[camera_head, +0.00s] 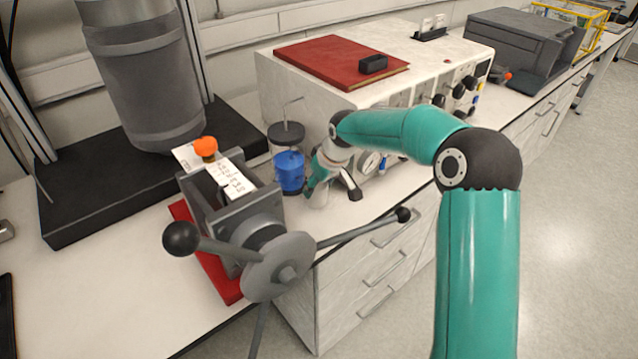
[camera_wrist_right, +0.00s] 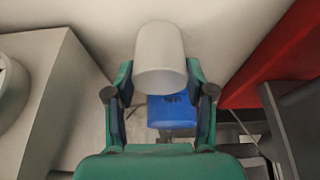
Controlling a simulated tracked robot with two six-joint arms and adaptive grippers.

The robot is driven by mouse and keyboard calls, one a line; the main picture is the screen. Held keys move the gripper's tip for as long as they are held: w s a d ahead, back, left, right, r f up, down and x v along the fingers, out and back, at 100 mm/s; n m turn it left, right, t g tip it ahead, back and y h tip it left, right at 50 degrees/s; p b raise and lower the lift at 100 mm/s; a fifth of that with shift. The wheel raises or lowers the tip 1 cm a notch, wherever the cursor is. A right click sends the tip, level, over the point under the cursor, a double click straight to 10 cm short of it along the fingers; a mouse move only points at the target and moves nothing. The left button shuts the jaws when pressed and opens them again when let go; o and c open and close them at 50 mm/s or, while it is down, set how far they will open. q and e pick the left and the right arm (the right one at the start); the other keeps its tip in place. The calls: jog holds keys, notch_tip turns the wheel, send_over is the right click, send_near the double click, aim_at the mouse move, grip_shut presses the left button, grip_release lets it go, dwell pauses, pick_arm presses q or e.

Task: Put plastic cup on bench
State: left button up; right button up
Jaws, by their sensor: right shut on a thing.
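The plastic cup (camera_wrist_right: 160,62) is pale and plain, between the two fingers of my right gripper (camera_wrist_right: 160,88) in the right wrist view. The gripper is shut on it. In the head view my right gripper (camera_head: 322,174) is low over the bench (camera_head: 130,240), just right of a blue container. A small pale part of the cup (camera_head: 318,198) shows below the fingers there; the rest is hidden. I cannot tell whether the cup touches the bench top. My left gripper is not in view.
The blue container (camera_head: 290,173) stands close left of the gripper, with a grey-lidded jar (camera_head: 286,136) behind. A white control unit (camera_head: 300,85) is behind and right. A grey clamp (camera_head: 262,225) with long handles stands on a red base (camera_head: 222,283) in front.

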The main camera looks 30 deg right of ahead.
jog(key=o, duration=0.9)
jog(key=shift+o, duration=0.2)
jog(key=shift+r, duration=0.1)
jog(key=v, duration=1.2)
jog(key=shift+b, duration=0.3)
